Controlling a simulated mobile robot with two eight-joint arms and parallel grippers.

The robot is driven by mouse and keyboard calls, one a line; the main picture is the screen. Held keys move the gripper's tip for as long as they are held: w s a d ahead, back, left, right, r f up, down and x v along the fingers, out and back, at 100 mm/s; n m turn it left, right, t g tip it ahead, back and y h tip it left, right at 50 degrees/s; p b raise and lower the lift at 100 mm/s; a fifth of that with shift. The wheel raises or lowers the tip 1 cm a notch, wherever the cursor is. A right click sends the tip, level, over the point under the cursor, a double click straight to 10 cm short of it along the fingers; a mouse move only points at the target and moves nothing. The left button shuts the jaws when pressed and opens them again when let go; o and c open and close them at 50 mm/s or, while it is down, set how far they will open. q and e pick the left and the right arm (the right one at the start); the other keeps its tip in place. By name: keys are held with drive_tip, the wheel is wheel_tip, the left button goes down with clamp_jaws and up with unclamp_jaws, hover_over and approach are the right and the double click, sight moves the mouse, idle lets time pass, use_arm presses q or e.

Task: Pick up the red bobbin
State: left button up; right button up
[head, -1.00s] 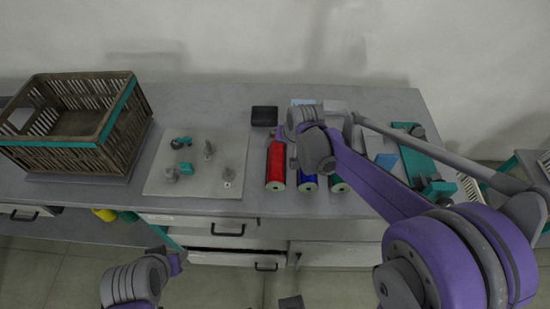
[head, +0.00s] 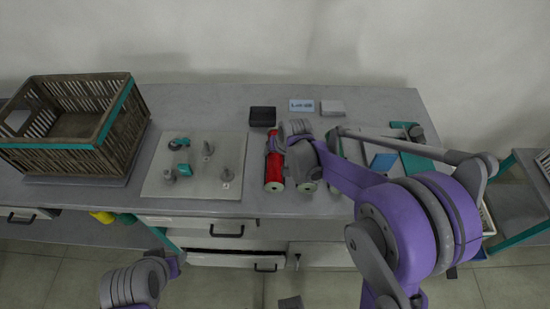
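The red bobbin (head: 273,174) lies on the grey workbench (head: 232,105), its length pointing toward me and its pale end facing the front edge. My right gripper (head: 273,143) is at the far part of the red bobbin, over or against it. I cannot tell whether its fingers are closed around it. My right wrist and forearm cover most of the bobbins to the right; only a pale bobbin end (head: 306,187) shows below the wrist. My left gripper (head: 170,262) is low in front of the bench, away from the bobbins, its fingers too unclear to read.
A slatted crate (head: 118,122) stands at the left. A pale plate (head: 207,188) with several grey posts and teal parts lies left of the red bobbin. A black box (head: 262,116), a label card (head: 301,105) and a teal-ended device (head: 408,133) are behind and right. A drawer (head: 215,243) is slightly open below.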

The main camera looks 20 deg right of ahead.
clamp_jaws()
